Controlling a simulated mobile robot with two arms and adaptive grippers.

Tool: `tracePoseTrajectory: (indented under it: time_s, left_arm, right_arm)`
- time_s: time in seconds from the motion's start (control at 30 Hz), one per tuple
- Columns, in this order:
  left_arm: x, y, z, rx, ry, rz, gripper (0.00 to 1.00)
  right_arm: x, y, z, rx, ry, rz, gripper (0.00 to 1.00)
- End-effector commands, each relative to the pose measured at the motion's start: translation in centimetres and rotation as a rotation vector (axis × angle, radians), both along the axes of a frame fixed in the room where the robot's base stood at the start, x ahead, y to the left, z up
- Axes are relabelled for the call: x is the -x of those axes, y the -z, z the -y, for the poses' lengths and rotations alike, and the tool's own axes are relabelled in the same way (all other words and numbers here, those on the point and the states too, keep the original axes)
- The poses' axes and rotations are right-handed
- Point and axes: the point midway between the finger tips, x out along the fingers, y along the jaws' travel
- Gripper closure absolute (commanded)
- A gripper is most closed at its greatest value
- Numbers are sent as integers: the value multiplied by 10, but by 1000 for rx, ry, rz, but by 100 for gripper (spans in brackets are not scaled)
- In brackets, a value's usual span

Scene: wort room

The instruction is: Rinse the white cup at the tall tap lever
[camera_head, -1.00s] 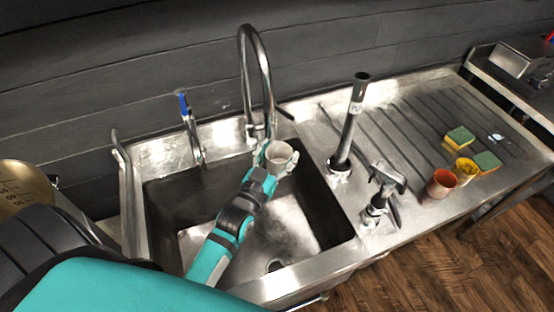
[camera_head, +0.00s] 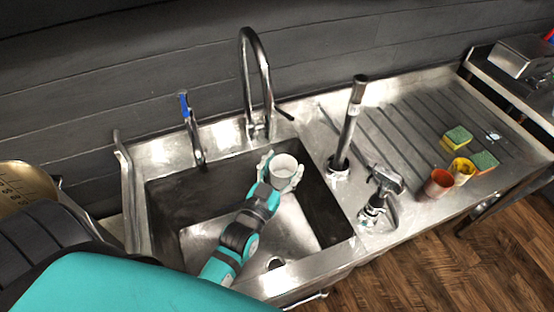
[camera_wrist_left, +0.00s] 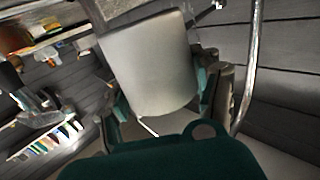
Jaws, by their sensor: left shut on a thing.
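The white cup (camera_head: 283,167) is held over the sink basin by my left gripper (camera_head: 281,175), with its open top facing up in the head view. In the left wrist view the cup (camera_wrist_left: 150,62) fills the space between the two fingers of the gripper (camera_wrist_left: 165,100). The tall tap (camera_head: 247,75) arches up behind the sink. Its lever (camera_head: 285,114) sticks out to the right at the tap's base. The cup is apart from the lever, in front of the tap. No water shows at the spout. My right gripper is not in view.
The sink basin (camera_head: 170,187) lies below the cup. A blue-handled tap (camera_head: 190,125) stands on the left, a steel standpipe (camera_head: 350,125) and a sprayer (camera_head: 380,190) on the right. An orange cup (camera_head: 438,184), a yellow cup (camera_head: 461,171) and sponges (camera_head: 457,138) sit on the drainboard.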

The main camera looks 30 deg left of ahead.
Motion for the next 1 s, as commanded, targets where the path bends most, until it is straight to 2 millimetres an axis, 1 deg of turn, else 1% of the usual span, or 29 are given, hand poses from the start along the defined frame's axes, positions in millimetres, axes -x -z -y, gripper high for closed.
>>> tracePoseTrajectory:
  time_s: [0.3,0.5,1.0]
  left_arm:
    - [21,-1,13,2,0,-1,67]
    - [31,-1,19,1,0,-1,67]
    - [32,0,20,1,-1,0,67]
  right_arm:
    - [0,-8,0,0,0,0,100]
    - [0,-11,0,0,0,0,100]
    - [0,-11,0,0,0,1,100]
